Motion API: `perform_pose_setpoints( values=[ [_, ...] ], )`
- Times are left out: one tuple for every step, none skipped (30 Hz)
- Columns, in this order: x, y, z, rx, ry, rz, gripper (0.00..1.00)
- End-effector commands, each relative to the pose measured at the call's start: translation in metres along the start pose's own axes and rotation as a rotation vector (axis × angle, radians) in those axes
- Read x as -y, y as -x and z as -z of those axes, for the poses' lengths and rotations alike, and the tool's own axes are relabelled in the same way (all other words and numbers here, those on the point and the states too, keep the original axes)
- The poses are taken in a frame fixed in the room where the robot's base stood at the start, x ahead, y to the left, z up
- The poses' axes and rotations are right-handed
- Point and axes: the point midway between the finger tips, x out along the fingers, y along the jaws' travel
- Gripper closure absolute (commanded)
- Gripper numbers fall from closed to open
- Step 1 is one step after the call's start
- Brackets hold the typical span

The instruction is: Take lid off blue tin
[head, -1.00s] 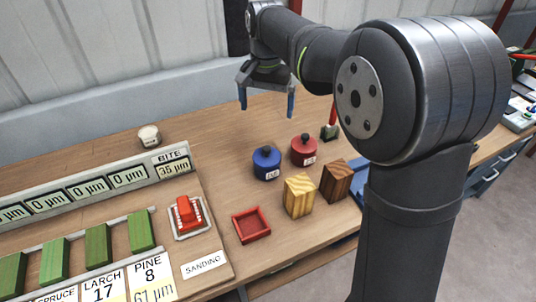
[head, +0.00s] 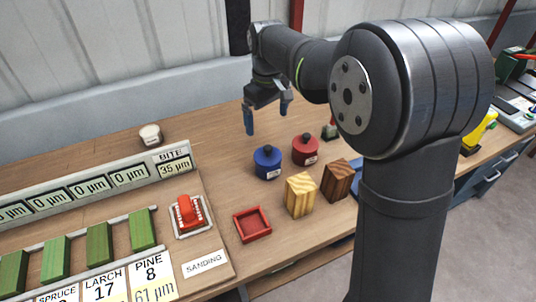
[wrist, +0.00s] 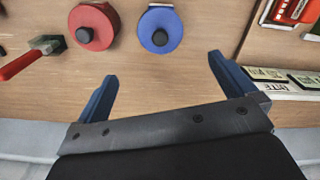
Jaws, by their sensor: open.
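The blue tin (head: 267,163) stands upright on the wooden bench, its lid on, with a dark knob on top. It also shows in the wrist view (wrist: 160,36) as a blue disc with the dark knob, beyond my fingertips. My gripper (head: 267,116) is open and empty above the bench, behind the tin in the head view. In the wrist view its two blue fingers (wrist: 163,66) are spread wide, apart from the tin.
A red tin (head: 305,149) with a dark knob stands close beside the blue tin. A yellow wood block (head: 300,195), a dark striped block (head: 338,180) and a red tray (head: 252,224) lie in front.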

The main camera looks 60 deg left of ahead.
Motion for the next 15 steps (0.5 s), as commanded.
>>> perform_pose_setpoints(
  values=[
    [0.0, -0.012, 0.0, 0.004, 0.0, 0.002, 0.0],
    [0.0, -0.019, -0.001, 0.005, 0.0, 0.002, 0.0],
    [0.0, -0.028, 0.0, 0.004, -0.001, 0.002, 0.0],
    [0.0, -0.033, 0.0, 0.004, -0.001, 0.002, 0.0],
    [0.0, -0.039, -0.001, 0.003, -0.001, 0.002, 0.0],
    [0.0, -0.046, -0.001, 0.003, -0.001, 0.002, 0.0],
    [0.0, -0.05, 0.0, 0.003, -0.001, 0.001, 0.0],
    [0.0, -0.054, 0.0, 0.002, -0.001, 0.001, 0.0],
    [0.0, -0.059, 0.0, 0.002, -0.001, 0.001, 0.0],
    [0.0, -0.061, 0.0, 0.002, -0.001, 0.001, 0.0],
    [0.0, -0.063, 0.0, 0.002, -0.001, 0.001, 0.0],
    [0.0, -0.065, 0.0, 0.0, -0.001, 0.0, 0.0],
    [0.0, -0.066, 0.0, 0.0, -0.002, 0.0, 0.0],
    [0.0, -0.068, 0.0, 0.0, -0.002, 0.0, 0.0],
    [0.0, -0.071, 0.0, 0.001, -0.002, 0.0, 0.0]
  ],
)
